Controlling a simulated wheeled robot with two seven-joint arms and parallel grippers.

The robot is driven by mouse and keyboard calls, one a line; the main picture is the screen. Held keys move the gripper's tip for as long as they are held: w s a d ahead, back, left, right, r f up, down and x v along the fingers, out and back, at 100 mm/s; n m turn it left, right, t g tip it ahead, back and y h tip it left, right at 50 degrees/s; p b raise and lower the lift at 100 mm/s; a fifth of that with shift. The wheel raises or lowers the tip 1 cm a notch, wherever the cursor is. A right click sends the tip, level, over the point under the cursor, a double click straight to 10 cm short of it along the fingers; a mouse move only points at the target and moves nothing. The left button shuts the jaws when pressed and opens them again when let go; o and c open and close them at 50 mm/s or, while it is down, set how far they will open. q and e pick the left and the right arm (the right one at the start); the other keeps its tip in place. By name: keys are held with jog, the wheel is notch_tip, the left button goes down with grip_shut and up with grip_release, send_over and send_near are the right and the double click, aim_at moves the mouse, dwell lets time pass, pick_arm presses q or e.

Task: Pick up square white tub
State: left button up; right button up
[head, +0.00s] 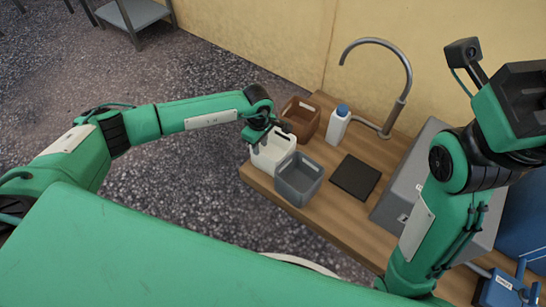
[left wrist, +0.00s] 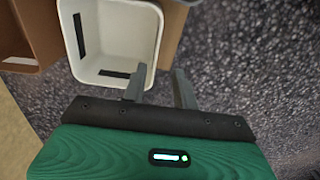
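The square white tub (head: 270,160) stands at the left end of the wooden counter, between a brown tub and a grey tub. In the left wrist view the white tub (left wrist: 95,72) is seen from above, empty, with dark slots in its walls. My left gripper (head: 266,138) is over its rim in the head view. In the left wrist view the left gripper's (left wrist: 160,82) two fingers are apart, near the tub's corner, with the rim appearing to lie between them. Contact cannot be made out. My right arm is raised at the right; its fingers cannot be made out.
The brown tub (head: 300,120) is behind and the grey tub (head: 299,181) in front. A white bottle with a blue cap (head: 338,125), a dark square board (head: 355,177) and a curved tap (head: 405,85) are further right.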

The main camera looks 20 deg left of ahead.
pick_arm(q)
jog(key=shift+w+d+f+b, duration=0.15)
jog(key=shift+f+b, duration=1)
jog(key=shift+f, duration=0.7)
jog(key=shift+w+d+f+b, duration=0.1)
jog(key=shift+f+b, duration=1.05)
jog(key=shift+f, duration=0.7)
jog(key=shift+r, duration=0.1)
grip_shut()
